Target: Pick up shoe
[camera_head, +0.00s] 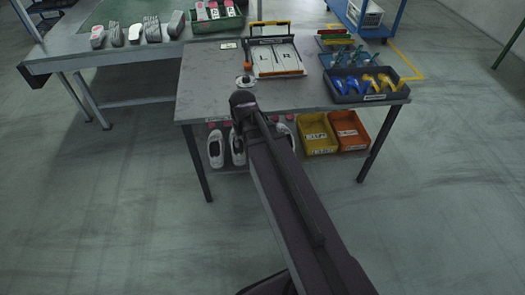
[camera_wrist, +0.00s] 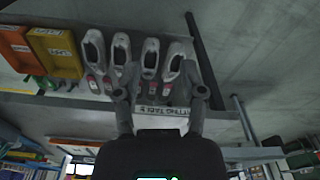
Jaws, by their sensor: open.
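Several white-and-grey shoes with pink-red parts stand side by side on the lower shelf of the grey table. In the head view, one shoe (camera_head: 215,149) is at the left, another (camera_head: 238,150) is beside it, and my arm partly hides the rest. The wrist view, which is upside down, shows a row of shoes, including one near the middle (camera_wrist: 150,57) and one at the right (camera_wrist: 174,60). My gripper (camera_wrist: 161,94) is open and empty, its fingers spread in front of the row and apart from the shoes. In the head view my arm hides the fingers.
A yellow bin (camera_head: 318,134) and an orange bin (camera_head: 349,130) share the lower shelf. The grey tabletop (camera_head: 208,80) holds a white-and-orange fixture (camera_head: 276,58) and a dark tray (camera_head: 366,86) with blue and yellow tools. Table legs flank the shelf. Open floor lies in front.

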